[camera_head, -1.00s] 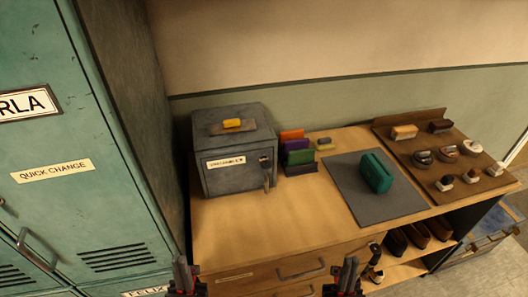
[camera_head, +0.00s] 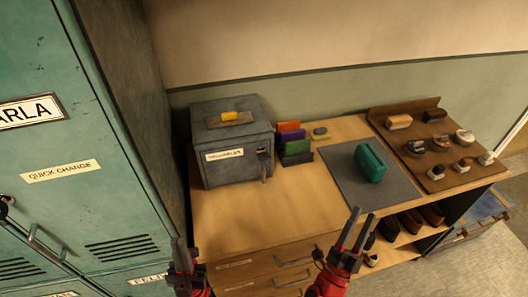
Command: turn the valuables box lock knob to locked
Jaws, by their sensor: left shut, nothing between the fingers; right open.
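The valuables box (camera_head: 231,139) is a dark grey metal box with a white label on its front, standing at the left of the wooden counter. Its lock knob (camera_head: 263,154) is at the right side of the front face, with something like a key hanging below it; its exact turn is too small to tell. My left gripper (camera_head: 182,248) is shut and empty, low in the picture, in front of the lockers and apart from the box. My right gripper (camera_head: 359,226) is open and empty in front of the counter, right of and nearer than the box.
Teal lockers (camera_head: 60,160) stand close on the left. The counter (camera_head: 290,205) is bare in front of the box. Coloured cards in a holder (camera_head: 297,158), a teal object (camera_head: 371,162) on a grey mat (camera_head: 345,177), and a brown board (camera_head: 468,177) with several brushes lie to the right.

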